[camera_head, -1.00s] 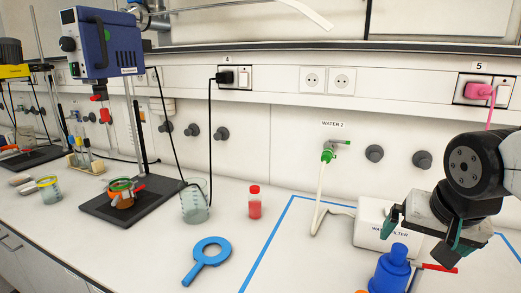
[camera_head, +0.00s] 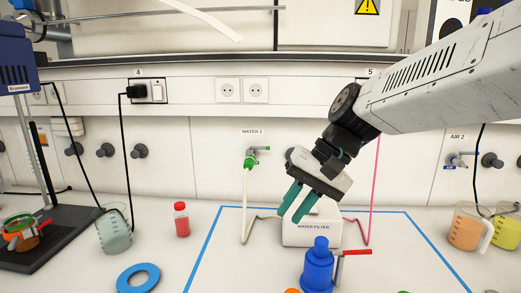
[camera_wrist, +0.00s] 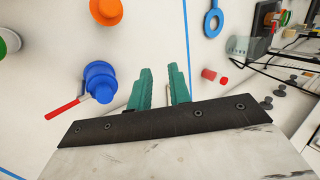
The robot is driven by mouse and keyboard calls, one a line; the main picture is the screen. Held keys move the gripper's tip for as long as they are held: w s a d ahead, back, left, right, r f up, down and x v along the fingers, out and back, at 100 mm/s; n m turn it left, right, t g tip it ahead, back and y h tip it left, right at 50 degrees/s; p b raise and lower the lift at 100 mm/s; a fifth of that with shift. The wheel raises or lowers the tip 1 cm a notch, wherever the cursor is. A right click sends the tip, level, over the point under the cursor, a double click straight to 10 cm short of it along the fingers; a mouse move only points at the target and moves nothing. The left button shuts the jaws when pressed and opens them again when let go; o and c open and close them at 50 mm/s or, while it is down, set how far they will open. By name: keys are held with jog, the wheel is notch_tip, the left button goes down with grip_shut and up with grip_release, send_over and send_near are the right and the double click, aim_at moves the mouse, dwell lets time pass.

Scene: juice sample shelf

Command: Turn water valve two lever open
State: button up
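The water valve two (camera_head: 250,158) is on the back wall under the label "WATER 2" (camera_head: 252,131). It has a green body with a white hose hanging from it. Its small lever (camera_head: 264,148) points to the right, roughly level. My gripper (camera_head: 290,216) is right of and below the valve, in front of the water filter, with its teal fingers pointing down and left. It is apart from the lever. In the wrist view my gripper (camera_wrist: 160,72) has a gap between its fingers and nothing in it. I do not make out the valve there.
The white water filter box (camera_head: 311,231) stands on the bench behind my gripper. A blue bottle-shaped fixture with a red handle (camera_head: 318,266) stands nearer. A red-capped bottle (camera_head: 181,220) and a blue ring (camera_head: 139,278) are at left. The wall right of the valve is partly covered by my arm.

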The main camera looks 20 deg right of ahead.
jog(key=w+d+r+m+t+y, duration=0.2)
jog(key=w+m+t+y, duration=0.15)
jog(key=w, duration=1.45)
jog(key=m+t+y, duration=0.2)
jog(key=m+t, duration=0.3)
jog(key=m, duration=0.2)
send_near(267, 148)
jog(key=x, duration=1.1)
jog(key=shift+w+a, duration=0.25)
grip_shut()
